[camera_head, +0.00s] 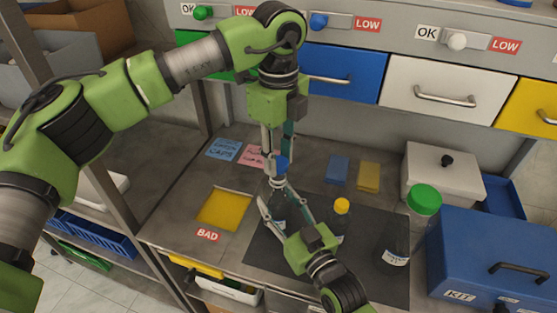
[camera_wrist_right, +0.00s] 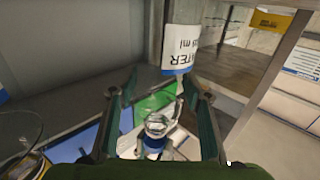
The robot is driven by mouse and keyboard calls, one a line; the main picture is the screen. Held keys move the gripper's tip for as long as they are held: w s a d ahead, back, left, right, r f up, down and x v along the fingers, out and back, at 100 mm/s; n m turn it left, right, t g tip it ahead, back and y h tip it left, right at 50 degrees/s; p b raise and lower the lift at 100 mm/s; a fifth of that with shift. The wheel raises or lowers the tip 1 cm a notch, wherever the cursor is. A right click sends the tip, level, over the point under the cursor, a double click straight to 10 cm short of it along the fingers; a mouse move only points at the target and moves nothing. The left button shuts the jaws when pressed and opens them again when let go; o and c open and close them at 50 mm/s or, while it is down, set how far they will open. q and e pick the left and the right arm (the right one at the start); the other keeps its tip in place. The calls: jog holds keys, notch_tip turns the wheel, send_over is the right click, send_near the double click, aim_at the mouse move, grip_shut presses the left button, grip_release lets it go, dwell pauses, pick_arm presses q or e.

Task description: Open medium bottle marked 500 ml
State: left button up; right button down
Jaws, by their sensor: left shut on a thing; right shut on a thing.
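The blue-capped bottle (camera_head: 277,202) stands upright on the dark mat between my two grippers. Its blue cap (camera_head: 281,164) is at the top, and I cannot tell whether it is loose. My left gripper (camera_head: 277,158) points down from above and is shut on the cap. My right gripper (camera_head: 277,203) reaches in from below in the head view and is shut on the bottle's body. In the right wrist view, a white label (camera_wrist_right: 182,50) with upside-down letters, partly cut off, shows beyond the fingers; its full volume mark is not readable.
A yellow-capped bottle (camera_head: 341,208) and a larger green-capped bottle (camera_head: 396,245) stand right on the dark mat (camera_head: 262,252). The blue kit box (camera_head: 490,250) and a white lidded box (camera_head: 440,162) bound the right. A yellow BAD area (camera_head: 224,209) lies left. Colored drawers line the back.

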pick_arm(q)
notch_tip(320, 180, up, 3)
jog(key=shift+f, duration=0.15)
pick_arm(e)
jog(key=shift+f, duration=0.1)
jog(key=c, duration=1)
grip_release()
jog(key=shift+c, duration=0.2)
